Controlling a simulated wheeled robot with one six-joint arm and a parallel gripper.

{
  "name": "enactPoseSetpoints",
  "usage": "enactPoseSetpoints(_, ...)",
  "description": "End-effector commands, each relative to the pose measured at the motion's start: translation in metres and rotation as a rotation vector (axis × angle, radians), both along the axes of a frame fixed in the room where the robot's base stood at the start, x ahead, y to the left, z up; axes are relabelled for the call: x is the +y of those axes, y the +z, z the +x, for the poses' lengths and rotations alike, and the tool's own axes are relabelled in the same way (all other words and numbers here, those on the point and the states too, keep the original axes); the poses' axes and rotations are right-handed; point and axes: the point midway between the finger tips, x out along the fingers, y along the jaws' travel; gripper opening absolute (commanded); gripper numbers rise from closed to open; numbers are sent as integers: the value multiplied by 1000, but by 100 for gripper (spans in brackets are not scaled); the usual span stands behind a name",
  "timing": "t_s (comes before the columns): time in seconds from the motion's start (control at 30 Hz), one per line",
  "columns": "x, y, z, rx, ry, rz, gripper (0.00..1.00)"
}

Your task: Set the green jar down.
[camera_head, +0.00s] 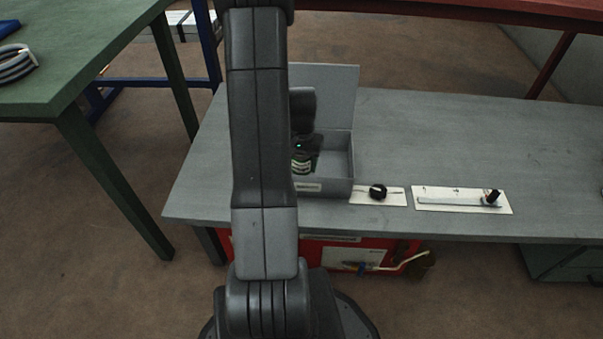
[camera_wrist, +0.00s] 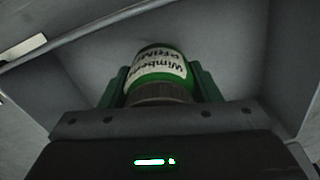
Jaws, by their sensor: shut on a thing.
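The green jar (camera_wrist: 158,68) has a white label with dark lettering and a ribbed grey-brown part nearest the gripper. In the wrist view my gripper (camera_wrist: 160,88) is shut on it, one finger on each side. In the head view the jar (camera_head: 302,162) shows small and dark at the open grey box (camera_head: 340,187), just right of my arm. The box walls surround the jar in the wrist view. I cannot tell whether the jar touches the box floor. My arm hides the left part of the box.
The box stands on a grey table (camera_head: 450,130) with its lid (camera_head: 335,88) raised at the back. A white plate with a black knob (camera_head: 378,191) and one with a slider (camera_head: 470,200) lie to its right. A green table (camera_head: 90,50) stands at left.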

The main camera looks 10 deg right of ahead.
Motion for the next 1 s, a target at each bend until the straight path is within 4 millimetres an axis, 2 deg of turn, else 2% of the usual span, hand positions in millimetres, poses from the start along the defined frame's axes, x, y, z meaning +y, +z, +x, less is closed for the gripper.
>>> enactPoseSetpoints(0.33, 0, -40, 0, 1, 1, 0, 27)
enactPoseSetpoints(0.7, 0, -44, 0, -1, 1, 0, 27)
enactPoseSetpoints(0.73, 0, -43, 0, 0, 1, 0, 60)
enactPoseSetpoints(0.8, 0, -43, 0, 0, 1, 0, 74)
enactPoseSetpoints(0.83, 0, -43, 0, 0, 1, 0, 78)
enactPoseSetpoints(1.0, 0, -42, 0, 0, 1, 0, 78)
